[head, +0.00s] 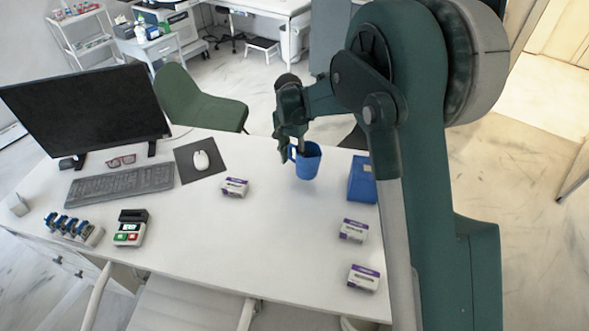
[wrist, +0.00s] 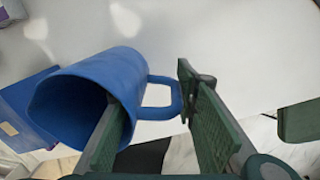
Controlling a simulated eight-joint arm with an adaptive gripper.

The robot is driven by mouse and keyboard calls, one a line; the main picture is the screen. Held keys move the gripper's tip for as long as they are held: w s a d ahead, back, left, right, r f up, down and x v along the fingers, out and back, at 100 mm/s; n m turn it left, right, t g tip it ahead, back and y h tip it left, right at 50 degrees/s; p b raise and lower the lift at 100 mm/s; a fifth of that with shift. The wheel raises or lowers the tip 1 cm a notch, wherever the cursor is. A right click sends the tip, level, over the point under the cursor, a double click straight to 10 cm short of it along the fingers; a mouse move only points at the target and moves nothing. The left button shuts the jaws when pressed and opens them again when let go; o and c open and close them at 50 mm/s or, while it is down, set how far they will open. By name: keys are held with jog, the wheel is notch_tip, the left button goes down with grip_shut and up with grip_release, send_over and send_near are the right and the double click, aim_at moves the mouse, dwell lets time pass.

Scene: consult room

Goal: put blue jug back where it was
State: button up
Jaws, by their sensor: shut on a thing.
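The blue jug (head: 309,163) is at the far side of the white desk in the head view, looking roughly upright. In the wrist view the blue jug (wrist: 85,98) fills the left half, with its open mouth toward the lower left. My gripper (head: 291,147) is at the left, handle side of the jug. In the wrist view the fingers of my gripper (wrist: 158,98) are on either side of the handle, with a gap showing between them. I cannot tell whether the jug's base touches the desk.
A blue box (head: 362,181) stands to the right of the jug. Small white-and-purple boxes lie on the desk (head: 280,235), one of them (head: 235,187) left of the jug. A mouse (head: 201,160), keyboard (head: 122,184) and monitor (head: 85,108) are farther left. The desk's middle front is clear.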

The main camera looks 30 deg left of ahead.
jog(key=shift+f, duration=0.85)
jog(key=shift+f, duration=0.1)
jog(key=shift+f+b, duration=0.3)
jog(key=shift+f, duration=1.5)
jog(key=shift+f, duration=0.2)
jog(key=o, duration=1.2)
jog(key=shift+r, duration=0.2)
jog(key=r, duration=0.4)
jog(key=r+p, duration=0.1)
jog(key=r, duration=0.7)
jog(key=shift+a, duration=0.35)
